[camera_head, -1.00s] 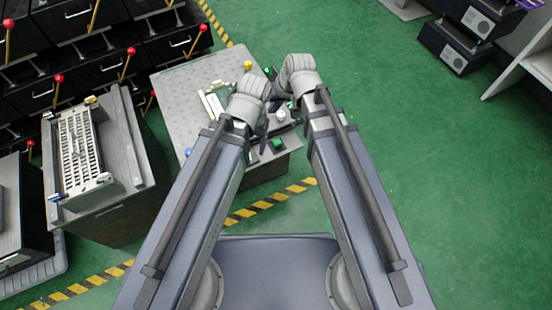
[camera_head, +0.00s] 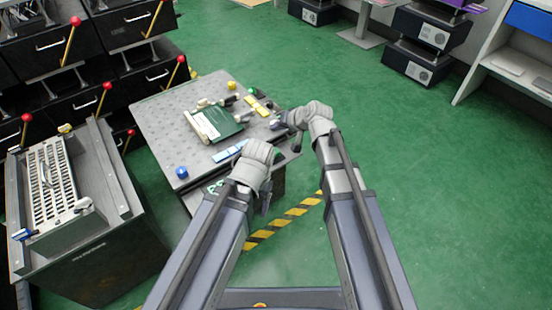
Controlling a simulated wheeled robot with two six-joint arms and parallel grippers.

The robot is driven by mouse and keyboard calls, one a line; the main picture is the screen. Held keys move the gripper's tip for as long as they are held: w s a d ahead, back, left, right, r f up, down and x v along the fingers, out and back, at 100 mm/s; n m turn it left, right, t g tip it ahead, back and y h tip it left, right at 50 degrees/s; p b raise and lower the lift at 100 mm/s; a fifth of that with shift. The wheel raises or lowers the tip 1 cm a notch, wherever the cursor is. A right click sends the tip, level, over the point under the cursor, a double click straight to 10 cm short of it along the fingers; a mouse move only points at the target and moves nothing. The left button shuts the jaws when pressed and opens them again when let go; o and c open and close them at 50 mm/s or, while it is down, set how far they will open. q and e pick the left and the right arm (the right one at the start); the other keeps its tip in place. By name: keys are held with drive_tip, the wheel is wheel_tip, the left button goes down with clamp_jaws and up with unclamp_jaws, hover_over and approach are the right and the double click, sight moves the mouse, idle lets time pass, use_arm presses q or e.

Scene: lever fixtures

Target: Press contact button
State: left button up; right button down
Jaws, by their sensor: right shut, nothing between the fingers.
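The grey perforated table (camera_head: 160,112) carries a green board in a pale frame (camera_head: 225,122), a blue knob (camera_head: 182,172) at its left edge and a green knob (camera_head: 252,91) at its far edge. I cannot tell which part is the contact button. My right gripper (camera_head: 279,124) is shut and empty over the table's right edge, beside the small parts. My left gripper (camera_head: 265,197) is at the table's front edge, mostly hidden behind its wrist; its jaws cannot be made out.
Blue blocks (camera_head: 230,150) and yellow blocks (camera_head: 257,105) lie on the table. A grey cabinet with a slotted top (camera_head: 52,185) stands at left. Black drawers with red-knobbed levers (camera_head: 70,42) are behind. Green floor (camera_head: 430,180) is clear to the right.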

sight(276, 153)
drive_tip(key=shift+f, duration=0.15)
wheel_tip(276, 153, down, 9)
drive_tip(key=b, duration=0.8)
drive_tip(key=shift+r+b, duration=0.2)
drive_tip(key=shift+b, duration=0.2)
idle(1.6)
drive_tip(key=shift+f+b, duration=0.4)
drive_tip(key=shift+f+b, duration=0.5)
idle(0.7)
drive_tip(key=shift+r, duration=0.15)
drive_tip(key=shift+r+p, duration=0.8)
drive_tip(key=shift+p, duration=0.1)
drive_tip(key=shift+r, duration=0.1)
